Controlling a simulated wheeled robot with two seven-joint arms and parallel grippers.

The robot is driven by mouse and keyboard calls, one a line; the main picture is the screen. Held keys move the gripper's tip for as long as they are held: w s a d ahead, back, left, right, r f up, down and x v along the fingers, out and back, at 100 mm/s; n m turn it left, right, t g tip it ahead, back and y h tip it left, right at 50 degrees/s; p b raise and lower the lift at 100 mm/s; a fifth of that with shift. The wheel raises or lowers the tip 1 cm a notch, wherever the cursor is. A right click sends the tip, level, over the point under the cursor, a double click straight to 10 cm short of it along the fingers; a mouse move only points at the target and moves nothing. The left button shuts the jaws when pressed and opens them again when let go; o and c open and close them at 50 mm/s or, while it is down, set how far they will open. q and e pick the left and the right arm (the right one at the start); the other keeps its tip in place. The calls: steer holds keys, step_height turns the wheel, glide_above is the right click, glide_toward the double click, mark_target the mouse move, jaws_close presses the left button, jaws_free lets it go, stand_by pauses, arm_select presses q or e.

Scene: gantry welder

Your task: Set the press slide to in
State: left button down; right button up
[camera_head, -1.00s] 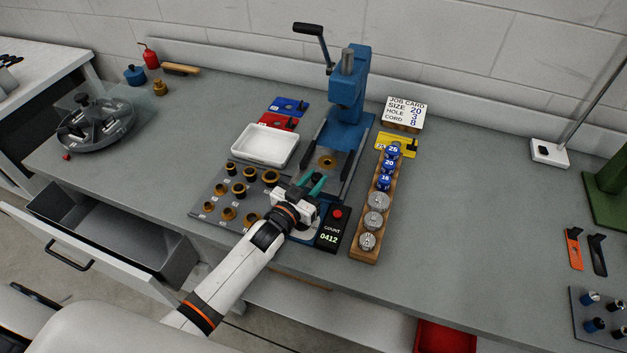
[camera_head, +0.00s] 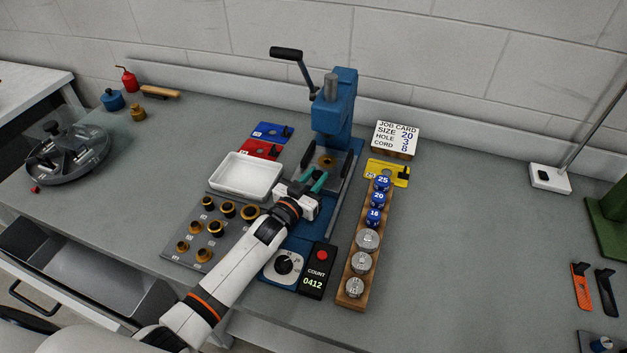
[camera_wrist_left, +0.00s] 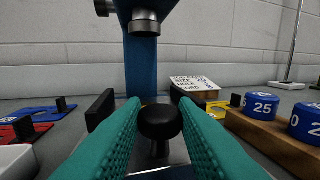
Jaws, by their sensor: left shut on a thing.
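The blue press (camera_head: 335,105) stands at the back middle of the bench, its black-tipped lever (camera_head: 287,54) raised. Its slide plate, with a brass ring (camera_head: 326,161), lies between dark rails in front of the column, close under the ram. My left gripper (camera_head: 310,184) is at the front end of the slide. In the left wrist view its green fingers are shut on the slide's round black knob (camera_wrist_left: 160,121), and the ram (camera_wrist_left: 146,30) hangs above and beyond. My right gripper is not in view.
A white tray (camera_head: 213,184) and brass bushings stand left of the press. A wooden rack (camera_head: 344,287) of blue and silver dies stands right. A counter box (camera_head: 316,276) and dial (camera_head: 284,263) are in front.

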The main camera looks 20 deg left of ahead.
arm_select(q)
steer(key=shift+r, duration=0.1)
steer(key=c, duration=1.4)
jaws_free()
steer(key=shift+w, duration=0.1)
steer(key=shift+c, duration=0.2)
steer(key=o, duration=0.3)
steer(key=shift+w, duration=0.1)
steer(key=b+v, duration=0.1)
steer(key=v, duration=1.1)
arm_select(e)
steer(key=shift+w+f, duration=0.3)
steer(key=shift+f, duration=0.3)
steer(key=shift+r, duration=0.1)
